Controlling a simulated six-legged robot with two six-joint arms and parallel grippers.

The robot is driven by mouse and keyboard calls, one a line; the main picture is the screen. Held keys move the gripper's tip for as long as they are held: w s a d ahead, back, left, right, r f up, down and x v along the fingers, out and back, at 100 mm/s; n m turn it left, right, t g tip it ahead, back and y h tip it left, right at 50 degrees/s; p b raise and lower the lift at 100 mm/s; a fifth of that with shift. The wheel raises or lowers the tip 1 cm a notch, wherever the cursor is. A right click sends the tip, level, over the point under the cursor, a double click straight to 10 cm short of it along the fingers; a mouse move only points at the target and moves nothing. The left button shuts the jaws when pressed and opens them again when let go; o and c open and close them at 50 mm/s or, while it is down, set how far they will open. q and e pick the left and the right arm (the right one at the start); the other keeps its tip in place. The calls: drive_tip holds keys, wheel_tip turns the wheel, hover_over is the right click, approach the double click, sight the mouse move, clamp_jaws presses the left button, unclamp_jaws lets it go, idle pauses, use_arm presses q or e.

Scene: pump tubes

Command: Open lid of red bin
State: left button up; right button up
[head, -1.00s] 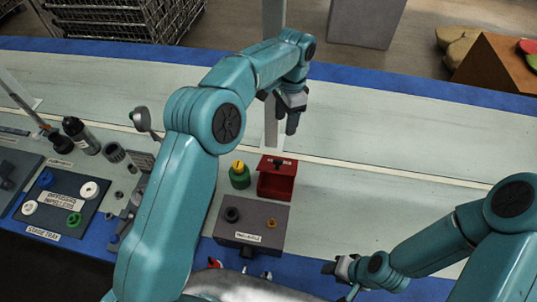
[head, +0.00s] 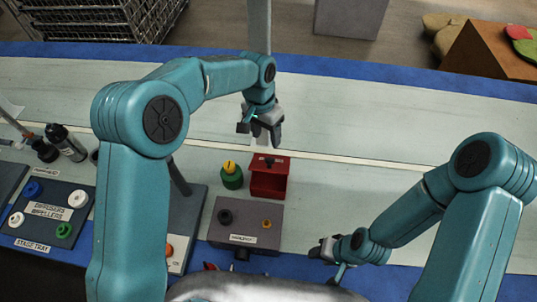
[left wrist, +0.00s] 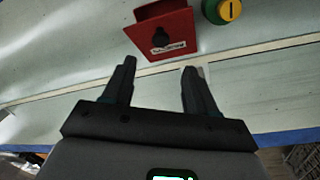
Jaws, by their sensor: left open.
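The red bin (head: 268,182) stands near the middle of the table, its lid (head: 269,161) on top with a dark knob and a small label. In the left wrist view the red bin (left wrist: 178,22) is at the top, with the black knob (left wrist: 160,38) and label facing the camera. My left gripper (head: 264,138) is just behind the bin in the head view, open and empty, apart from the lid. Its two fingers (left wrist: 157,72) point toward the bin in the left wrist view. My right gripper (head: 325,256) is at lower right, away from the bin; its jaw gap is unclear.
A green container with a yellow top (head: 231,176) stands close left of the bin. A grey labelled block (head: 245,222) lies in front. The stage tray (head: 46,214) with rings is at far left. The table right of the bin is clear.

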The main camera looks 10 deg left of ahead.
sight(270, 159)
use_arm(q)
drive_tip(key=f, duration=0.7)
drive_tip(key=d+f+p, duration=0.1)
drive_tip(key=f, duration=0.2)
drive_tip(key=shift+s+f, duration=0.3)
drive_tip(key=shift+f, duration=0.05)
drive_tip(key=shift+w, duration=0.1)
clamp_jaws()
